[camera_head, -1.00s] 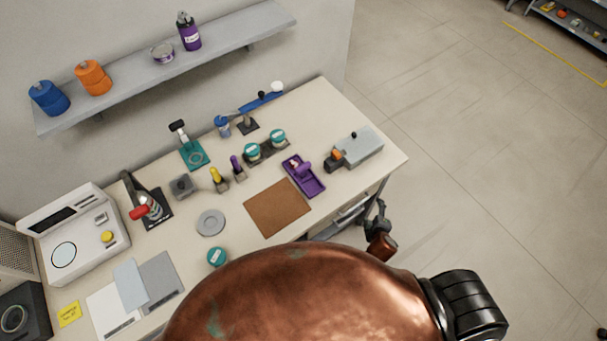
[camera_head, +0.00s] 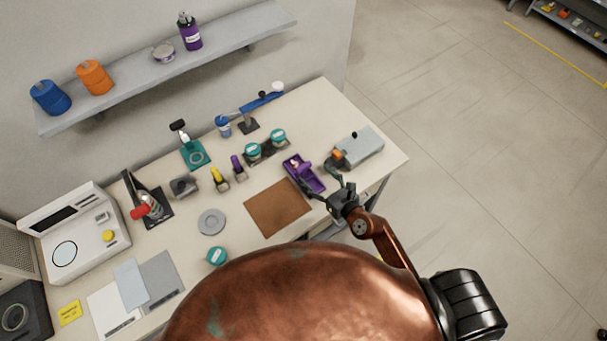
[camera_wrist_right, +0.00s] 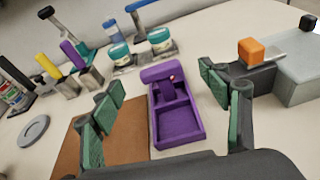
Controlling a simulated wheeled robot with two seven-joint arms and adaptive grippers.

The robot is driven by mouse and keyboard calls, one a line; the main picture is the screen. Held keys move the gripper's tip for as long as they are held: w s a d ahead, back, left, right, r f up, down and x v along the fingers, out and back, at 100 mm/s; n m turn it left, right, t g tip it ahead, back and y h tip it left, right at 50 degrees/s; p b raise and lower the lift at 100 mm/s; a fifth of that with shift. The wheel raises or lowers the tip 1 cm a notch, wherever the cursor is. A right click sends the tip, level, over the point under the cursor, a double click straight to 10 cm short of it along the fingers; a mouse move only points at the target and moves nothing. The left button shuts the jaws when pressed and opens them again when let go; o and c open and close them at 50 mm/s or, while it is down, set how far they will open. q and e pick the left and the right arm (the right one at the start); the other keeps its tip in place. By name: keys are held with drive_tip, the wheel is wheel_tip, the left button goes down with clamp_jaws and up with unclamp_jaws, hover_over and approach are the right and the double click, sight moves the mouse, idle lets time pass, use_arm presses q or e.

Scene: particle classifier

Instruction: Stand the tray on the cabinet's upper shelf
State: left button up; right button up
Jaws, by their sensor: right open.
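A purple tray (camera_head: 311,180) with compartments lies on the bench near its front edge, right of a brown mat. In the right wrist view the tray (camera_wrist_right: 180,134) sits between my open fingers, with a raised round part at its far end and a small reddish spot on it. My right gripper (camera_head: 322,186) is open and empty, just at the tray's near side; its green-padded fingers also show in the wrist view (camera_wrist_right: 163,103), one on each side of the tray, apart from it. My left gripper is not in view. I cannot identify the cabinet for certain.
A grey block device (camera_head: 362,147) with an orange part stands close right of the tray. Teal-lidded jars (camera_head: 278,137) stand behind it. The brown mat (camera_head: 277,208) is bare. A wall shelf (camera_head: 230,30) holds containers. A stocked rack (camera_head: 580,35) stands far right across open floor.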

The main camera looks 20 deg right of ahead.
sight(305, 169)
drive_tip(key=shift+a+f+n, duration=0.2)
drive_tip(key=shift+f+n, duration=0.2)
drive_tip(key=shift+f, duration=0.1)
drive_tip(key=shift+w+a+f, duration=0.15)
drive_tip(key=shift+w+f, duration=0.05)
drive_tip(key=shift+w, duration=0.1)
drive_tip(key=x, duration=0.7)
drive_tip(key=shift+f, duration=0.15)
drive_tip(key=shift+s, duration=0.1)
clamp_jaws()
